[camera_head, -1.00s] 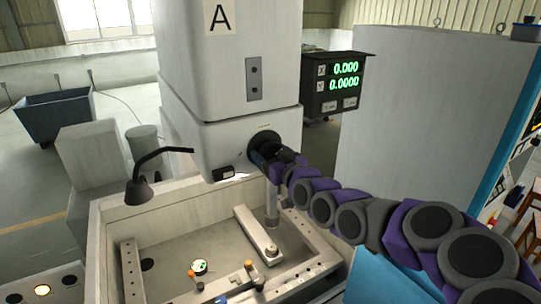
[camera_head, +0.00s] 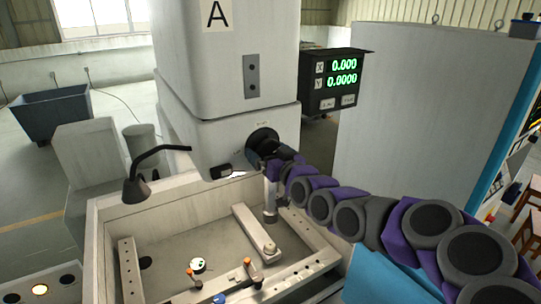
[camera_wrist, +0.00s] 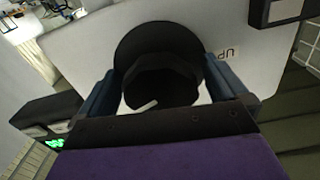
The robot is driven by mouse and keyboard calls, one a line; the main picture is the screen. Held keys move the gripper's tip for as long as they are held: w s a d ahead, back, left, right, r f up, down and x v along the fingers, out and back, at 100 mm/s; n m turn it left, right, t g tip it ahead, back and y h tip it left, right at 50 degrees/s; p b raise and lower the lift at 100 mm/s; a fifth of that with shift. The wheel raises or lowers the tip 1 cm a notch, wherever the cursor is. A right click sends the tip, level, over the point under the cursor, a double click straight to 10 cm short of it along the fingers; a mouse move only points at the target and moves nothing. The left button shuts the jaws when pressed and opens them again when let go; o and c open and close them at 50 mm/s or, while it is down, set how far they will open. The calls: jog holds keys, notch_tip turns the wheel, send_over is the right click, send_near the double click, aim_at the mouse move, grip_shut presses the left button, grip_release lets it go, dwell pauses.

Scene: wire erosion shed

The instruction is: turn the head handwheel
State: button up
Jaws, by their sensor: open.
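The head handwheel (camera_head: 262,139) is a dark round wheel on the lower front of the white machine head marked "A". In the wrist view the black handwheel (camera_wrist: 158,50) shows a round rim, a darker hub and a pale strip at its lower part. My gripper (camera_wrist: 180,92) is open, with one blue finger on each side of the hub. I cannot tell whether the fingers touch it. In the head view my gripper (camera_head: 268,156) is at the wheel and hides its lower part.
Below the head is an open tank (camera_head: 118,215) with a clamp bar (camera_head: 255,230) and small fixtures. A bent lamp (camera_head: 137,188) stands at its left. A black readout (camera_head: 337,82) shows 0.000 and 0.0000. A tall grey cabinet (camera_head: 420,110) stands at right.

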jog(key=shift+d, duration=0.1)
jog(key=b+v, duration=0.2)
jog(key=v, duration=1.5)
jog(key=shift+b, duration=0.35)
jog(key=shift+s+d+f, duration=0.1)
